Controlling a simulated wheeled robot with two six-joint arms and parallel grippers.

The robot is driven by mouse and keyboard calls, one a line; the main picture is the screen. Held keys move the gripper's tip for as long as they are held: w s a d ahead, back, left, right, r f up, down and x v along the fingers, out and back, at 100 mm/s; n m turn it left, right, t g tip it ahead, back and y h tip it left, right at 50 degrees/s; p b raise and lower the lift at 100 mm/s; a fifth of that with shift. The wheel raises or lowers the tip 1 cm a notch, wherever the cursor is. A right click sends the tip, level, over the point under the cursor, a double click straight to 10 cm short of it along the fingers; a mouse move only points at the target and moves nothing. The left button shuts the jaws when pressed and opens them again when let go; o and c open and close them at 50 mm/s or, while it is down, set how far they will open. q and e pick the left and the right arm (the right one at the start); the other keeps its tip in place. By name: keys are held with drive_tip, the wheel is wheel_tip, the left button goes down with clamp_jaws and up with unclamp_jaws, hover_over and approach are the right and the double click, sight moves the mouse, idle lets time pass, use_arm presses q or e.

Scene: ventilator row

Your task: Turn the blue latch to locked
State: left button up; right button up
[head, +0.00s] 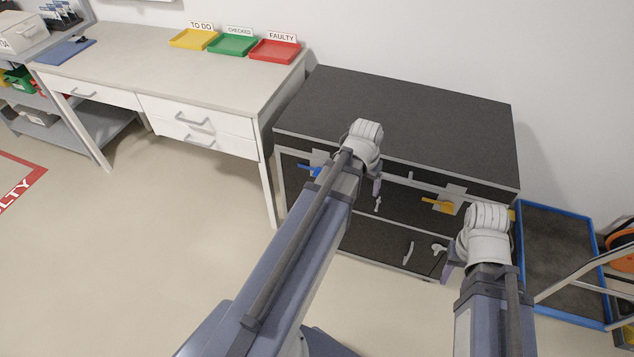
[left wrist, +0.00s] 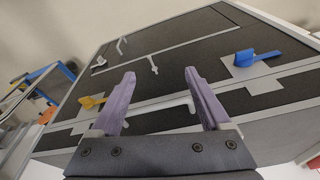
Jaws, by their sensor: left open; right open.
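The blue latch (head: 307,170) sits on a grey plate at the upper left of the dark cabinet front (head: 374,240). Its lever lies about level and points left in the head view; my left arm is close beside it. It shows whole at the right of the left wrist view (left wrist: 257,57). My left gripper (head: 376,188) is in front of the cabinet, right of the blue latch. Its purple fingers (left wrist: 158,78) are open, with nothing held. My right gripper (head: 447,272) is low near the cabinet's right end; its fingers are mostly hidden.
A yellow latch (head: 438,205) sits right of my left gripper, on the same cabinet. Small white handles (head: 408,252) stick out of the front. A bench (head: 150,62) with coloured trays stands left; a blue-rimmed cart (head: 560,208) stands right. Open floor lies at left.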

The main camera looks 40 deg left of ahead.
sight(317, 172)
use_arm(q)
drive_tip(key=w+a+f+n+t+y+b, duration=0.1)
drive_tip(key=a+f+n+t+b, duration=0.2)
drive_tip(key=a, duration=1.5)
drive_tip(key=shift+g, duration=0.6)
drive_tip(key=b+x, duration=0.8)
drive_tip(key=x, duration=0.1)
drive_tip(key=shift+w+f, duration=0.1)
drive_tip(key=shift+f, duration=0.05)
clamp_jaws()
